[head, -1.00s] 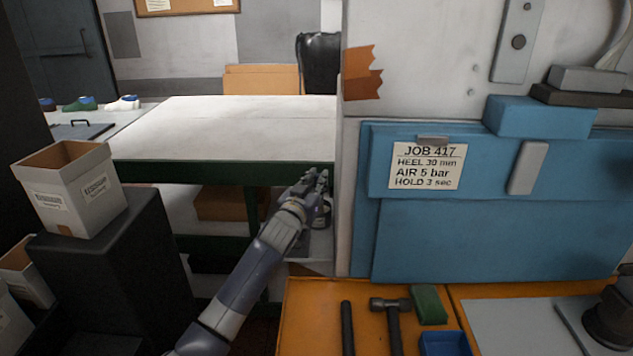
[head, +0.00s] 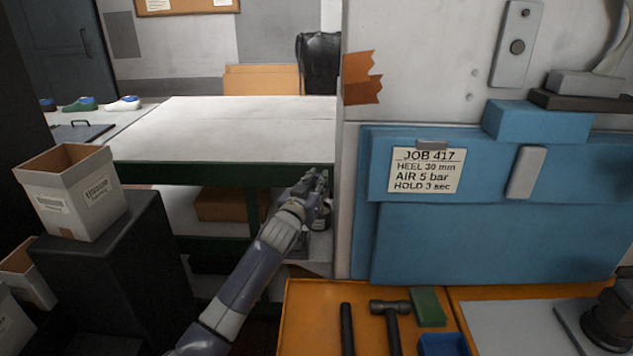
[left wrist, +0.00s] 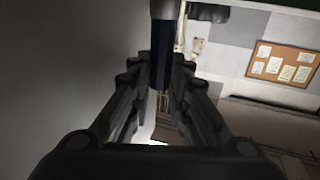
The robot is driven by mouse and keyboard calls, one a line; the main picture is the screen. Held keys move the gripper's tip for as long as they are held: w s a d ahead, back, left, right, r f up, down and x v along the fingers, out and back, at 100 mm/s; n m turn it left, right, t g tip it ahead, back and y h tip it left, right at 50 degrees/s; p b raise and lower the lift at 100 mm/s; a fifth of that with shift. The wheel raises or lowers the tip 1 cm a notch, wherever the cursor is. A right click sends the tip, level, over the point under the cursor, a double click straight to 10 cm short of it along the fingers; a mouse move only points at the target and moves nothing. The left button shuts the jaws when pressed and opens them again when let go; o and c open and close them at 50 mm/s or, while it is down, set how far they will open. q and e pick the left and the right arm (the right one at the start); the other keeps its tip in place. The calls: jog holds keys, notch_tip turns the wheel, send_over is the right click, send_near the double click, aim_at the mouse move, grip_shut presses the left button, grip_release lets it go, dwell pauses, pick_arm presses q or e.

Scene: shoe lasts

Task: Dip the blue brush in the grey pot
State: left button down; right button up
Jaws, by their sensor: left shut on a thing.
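My left gripper (head: 318,185) is in front of the dark edge of the white-topped table, close to the left side of the blue-panelled machine. In the left wrist view the gripper (left wrist: 162,85) is shut on a dark blue handle with a grey metal part (left wrist: 165,10), which I take to be the blue brush (left wrist: 161,68). The brush's bristles do not show. I cannot make out the grey pot for certain; the area just beyond and below the gripper is dark and partly hidden by the hand. My right gripper is in neither view.
The machine's blue panel (head: 480,240) stands close on the right. An orange bench (head: 320,320) with a hammer (head: 392,320) and green block (head: 428,306) is in front. A white bin (head: 80,205) stands at left. The white tabletop (head: 230,125) is mostly clear.

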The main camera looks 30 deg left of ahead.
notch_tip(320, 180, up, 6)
jog(key=p, duration=0.5)
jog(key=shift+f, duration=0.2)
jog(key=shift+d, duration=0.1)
dwell(0.4)
